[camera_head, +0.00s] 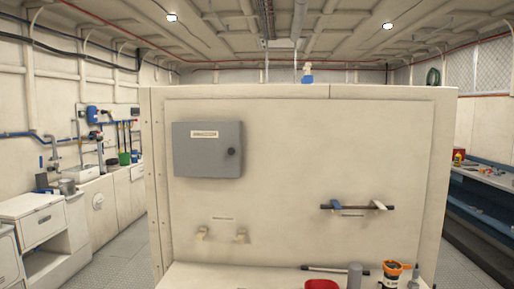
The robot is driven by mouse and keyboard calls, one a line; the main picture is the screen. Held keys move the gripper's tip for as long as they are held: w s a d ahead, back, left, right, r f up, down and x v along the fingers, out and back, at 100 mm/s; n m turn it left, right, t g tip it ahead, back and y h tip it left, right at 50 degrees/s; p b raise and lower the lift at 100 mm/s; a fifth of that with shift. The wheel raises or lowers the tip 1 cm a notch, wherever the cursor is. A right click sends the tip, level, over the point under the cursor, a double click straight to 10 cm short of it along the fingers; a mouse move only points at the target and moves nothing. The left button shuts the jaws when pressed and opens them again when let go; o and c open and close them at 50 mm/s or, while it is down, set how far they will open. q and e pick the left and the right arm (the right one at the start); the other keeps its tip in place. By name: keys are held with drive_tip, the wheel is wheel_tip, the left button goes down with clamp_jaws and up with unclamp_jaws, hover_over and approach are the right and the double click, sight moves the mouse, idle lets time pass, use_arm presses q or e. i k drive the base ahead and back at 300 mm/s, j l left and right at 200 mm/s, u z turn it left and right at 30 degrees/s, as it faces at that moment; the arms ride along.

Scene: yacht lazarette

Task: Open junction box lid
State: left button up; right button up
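A grey junction box (207,160) is fixed to the left part of the cream partition panel, straight ahead in the head view. Its lid looks shut and lies flat against the box. The lid has a pale label (205,134) near its top and a small dark round knob (231,151) at its right side. Neither of my grippers shows in the head view, so I cannot tell where they are relative to the box.
The partition panel (290,200) has a rack with a dark bar (357,207) at right and empty hooks (221,235) below the box. A ledge below holds a red bowl (321,285), a grey cylinder (354,275) and an orange-topped container (392,272). Floor aisles show on both sides.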

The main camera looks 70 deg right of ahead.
sight(201, 149)
drive_tip(key=z, duration=1.8)
drive_tip(key=i+l+z, duration=0.1)
drive_tip(key=z, duration=0.25)
drive_tip(key=i, duration=0.05)
